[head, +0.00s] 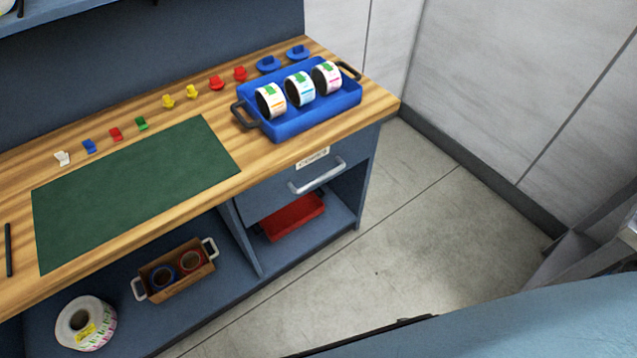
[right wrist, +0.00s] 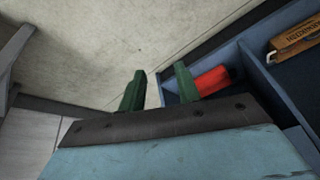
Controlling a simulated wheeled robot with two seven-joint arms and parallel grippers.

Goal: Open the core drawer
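The core drawer (head: 268,197) is a blue-grey front with a label reading like "CORES" (head: 313,159), under the right end of the wooden bench top. It looks shut. Its silver bar handle (head: 318,176) runs across the front, with nothing touching it. My right gripper (right wrist: 159,70) shows in the right wrist view, its two green fingers apart and nothing between them. It is in front of the bench's lower shelf, seemingly apart from the drawer; the handle is not visible in that view. My left gripper is in neither view.
A blue tray (head: 288,126) with three label rolls stands above the drawer. A red bin (head: 292,217) sits below it. A brown box (head: 178,272) and a large label roll (head: 85,325) are on the lower shelf. The floor (head: 400,220) in front is clear.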

